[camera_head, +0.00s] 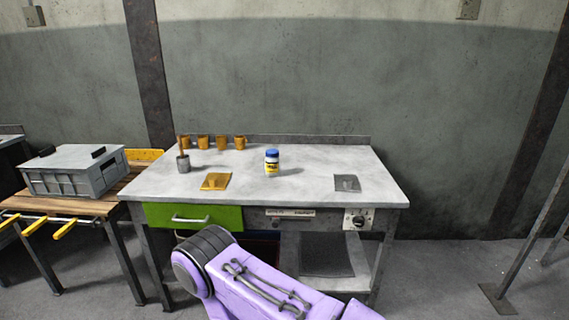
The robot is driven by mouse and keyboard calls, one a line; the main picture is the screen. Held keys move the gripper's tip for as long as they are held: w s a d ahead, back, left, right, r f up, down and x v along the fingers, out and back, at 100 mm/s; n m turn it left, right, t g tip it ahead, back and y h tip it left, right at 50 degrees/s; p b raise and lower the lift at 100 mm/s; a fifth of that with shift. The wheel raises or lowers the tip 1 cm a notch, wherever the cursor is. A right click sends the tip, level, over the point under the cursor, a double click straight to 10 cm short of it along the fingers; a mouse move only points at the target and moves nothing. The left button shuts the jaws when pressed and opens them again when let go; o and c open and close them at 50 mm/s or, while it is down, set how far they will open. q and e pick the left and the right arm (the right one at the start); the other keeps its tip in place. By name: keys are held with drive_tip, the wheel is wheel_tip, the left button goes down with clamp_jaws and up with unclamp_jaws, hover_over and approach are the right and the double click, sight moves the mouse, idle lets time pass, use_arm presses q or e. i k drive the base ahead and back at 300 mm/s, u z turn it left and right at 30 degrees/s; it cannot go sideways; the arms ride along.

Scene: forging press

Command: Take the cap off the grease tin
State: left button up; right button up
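The grease tin (272,168) is a small jar with a yellow label, a white band and a blue cap (272,153). It stands upright near the middle of the grey workbench top (310,165), and the cap sits on it. Nothing touches the tin. Neither of my grippers shows in the head view.
Several orange cups (221,142) line the bench's back edge, beside a grey pot (183,163) with a brush-like handle. An orange pad (215,181) and a grey pad (347,183) lie on the bench. A grey crate (75,170) stands on a wooden table at left.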

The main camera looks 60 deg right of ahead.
sight(272, 165)
drive_tip(key=z, duration=0.65)
drive_tip(key=i, duration=0.7)
drive_tip(key=z, duration=0.85)
